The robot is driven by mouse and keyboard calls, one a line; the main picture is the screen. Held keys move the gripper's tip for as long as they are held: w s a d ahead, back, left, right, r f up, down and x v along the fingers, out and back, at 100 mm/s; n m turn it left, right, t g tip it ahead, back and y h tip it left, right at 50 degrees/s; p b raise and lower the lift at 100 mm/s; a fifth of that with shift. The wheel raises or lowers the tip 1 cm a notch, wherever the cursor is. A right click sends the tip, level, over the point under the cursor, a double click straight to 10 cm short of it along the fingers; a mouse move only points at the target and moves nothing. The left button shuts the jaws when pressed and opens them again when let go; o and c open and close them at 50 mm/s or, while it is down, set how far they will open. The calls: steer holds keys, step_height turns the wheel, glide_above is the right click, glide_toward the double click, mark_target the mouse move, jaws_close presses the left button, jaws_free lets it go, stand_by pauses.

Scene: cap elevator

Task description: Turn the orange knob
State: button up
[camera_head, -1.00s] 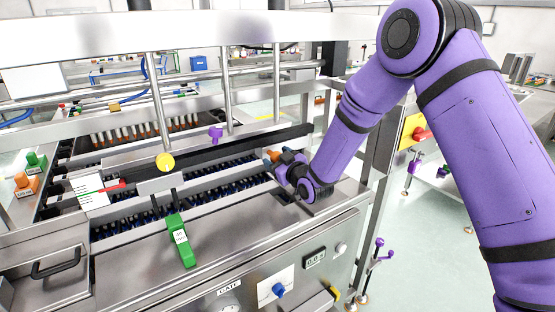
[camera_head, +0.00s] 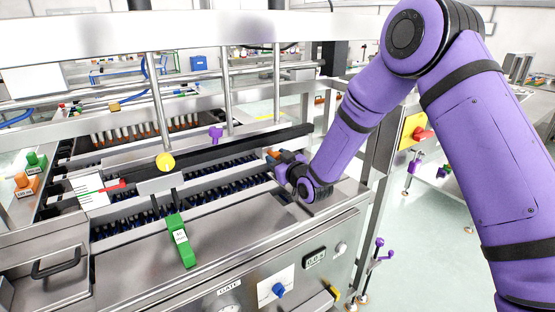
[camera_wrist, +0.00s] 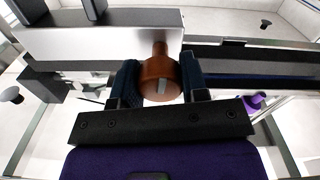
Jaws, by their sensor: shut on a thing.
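The orange knob (camera_wrist: 159,80) sits between the two dark fingers of my gripper (camera_wrist: 160,84) in the wrist view. It has a round face with a pale mark, and a narrower stem behind it. The fingers are shut on its sides. In the head view, only a small part of the orange knob (camera_head: 272,154) shows at the tip of my gripper (camera_head: 280,160), beside the dark rail on the machine's right side. The rest of it is hidden by my gripper.
A yellow knob (camera_head: 165,161), a purple knob (camera_head: 215,133) and a green handle (camera_head: 180,240) are on the machine to the left. A blue knob (camera_head: 278,290) is on the front panel. Steel posts stand behind the rail.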

steer(key=m, duration=1.1)
steer(key=shift+m, duration=0.3)
steer(key=m, duration=0.5)
steer(key=shift+m, duration=0.3)
steer(key=m, duration=0.5)
steer(key=o, duration=0.9)
